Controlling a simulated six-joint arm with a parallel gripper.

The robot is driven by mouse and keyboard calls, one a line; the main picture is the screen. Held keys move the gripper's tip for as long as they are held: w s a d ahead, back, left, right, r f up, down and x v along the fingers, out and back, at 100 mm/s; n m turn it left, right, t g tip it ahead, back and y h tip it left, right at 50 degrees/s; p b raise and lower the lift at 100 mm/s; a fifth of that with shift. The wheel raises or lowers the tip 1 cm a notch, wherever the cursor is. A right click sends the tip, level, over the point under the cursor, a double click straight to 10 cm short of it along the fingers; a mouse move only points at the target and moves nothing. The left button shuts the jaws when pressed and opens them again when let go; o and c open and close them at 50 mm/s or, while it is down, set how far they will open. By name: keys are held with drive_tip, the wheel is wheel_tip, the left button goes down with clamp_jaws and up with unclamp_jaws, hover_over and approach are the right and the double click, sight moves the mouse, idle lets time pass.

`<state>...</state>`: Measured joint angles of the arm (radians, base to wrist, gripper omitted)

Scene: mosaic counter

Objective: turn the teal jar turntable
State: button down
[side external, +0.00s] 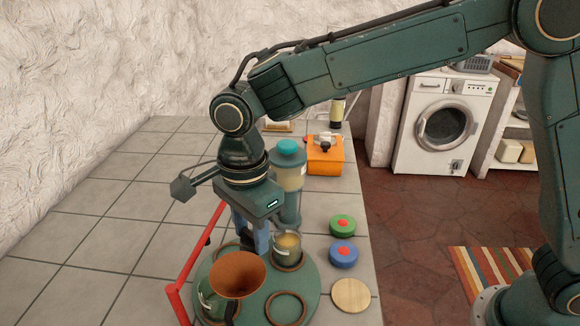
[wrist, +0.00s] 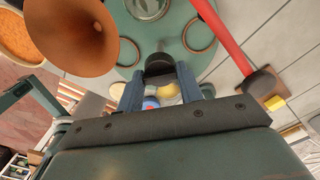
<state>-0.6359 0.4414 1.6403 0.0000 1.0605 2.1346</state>
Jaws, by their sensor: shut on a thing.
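The teal turntable (side external: 258,311) lies on the tiled counter and also shows in the wrist view (wrist: 172,38). It has round ring seats around it. A glass jar with yellowish content (side external: 288,247) sits in a seat at its back right. A second glass jar (side external: 209,300) is at its left, partly hidden by a brown funnel (side external: 238,272). My gripper (side external: 249,243) is at the turntable's far edge. In the wrist view its blue fingers (wrist: 159,76) are shut on a black knob (wrist: 159,64) at the rim; their lower contact is partly hidden in the side view.
A red bar (side external: 194,262) runs along the turntable's left side. A teal-lidded canister (side external: 288,178) stands behind my gripper. Green (side external: 342,225) and blue (side external: 344,254) lids and a wooden disc (side external: 351,295) lie to the right. An orange box (side external: 324,158) is farther back. The counter's left is clear.

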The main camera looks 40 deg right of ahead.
drive_tip(key=shift+r+m, duration=0.1)
drive_tip(key=shift+m, duration=4.8)
drive_tip(key=c, duration=0.9)
unclamp_jaws()
drive_tip(key=shift+n, duration=0.4)
